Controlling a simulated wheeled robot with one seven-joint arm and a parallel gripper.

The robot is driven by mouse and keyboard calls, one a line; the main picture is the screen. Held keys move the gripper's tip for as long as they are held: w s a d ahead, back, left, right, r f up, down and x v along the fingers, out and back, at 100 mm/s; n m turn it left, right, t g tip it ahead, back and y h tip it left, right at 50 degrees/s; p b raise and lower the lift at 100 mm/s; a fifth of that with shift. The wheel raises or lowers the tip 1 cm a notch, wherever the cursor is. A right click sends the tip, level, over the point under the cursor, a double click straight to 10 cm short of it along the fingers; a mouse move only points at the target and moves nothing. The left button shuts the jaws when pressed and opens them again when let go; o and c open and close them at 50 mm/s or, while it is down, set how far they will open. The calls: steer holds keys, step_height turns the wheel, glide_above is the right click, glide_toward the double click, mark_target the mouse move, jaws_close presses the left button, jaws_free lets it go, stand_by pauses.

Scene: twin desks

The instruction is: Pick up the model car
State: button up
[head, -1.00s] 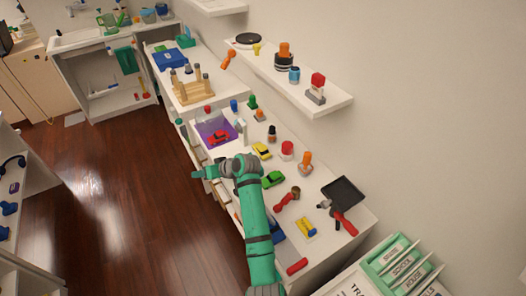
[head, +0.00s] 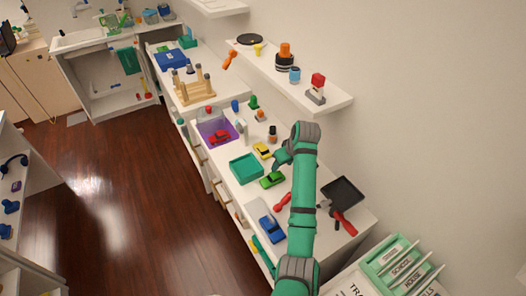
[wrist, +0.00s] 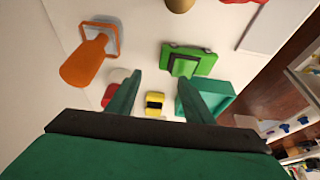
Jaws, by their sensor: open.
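A red car (head: 219,136) is in a purple bin (head: 208,131). My gripper (head: 278,163) is open and empty, over the desk near the yellow and green cars.
A teal tray (head: 246,168) stands left of the green car. An orange-handled stamp (wrist: 85,65) is at the left in the wrist view. A dark bottle (head: 272,133), a red-handled tool (head: 283,202) and a black tray (head: 343,192) are also on the desk. A shelf (head: 300,82) overhangs the back.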

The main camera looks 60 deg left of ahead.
glide_toward(262, 147)
steer(key=x, duration=0.5)
steer(key=shift+f, duration=0.1)
steer(key=shift+x, duration=2.6)
steer(key=shift+w, duration=0.1)
steer(key=c, duration=0.9)
steer(key=shift+o, duration=0.2)
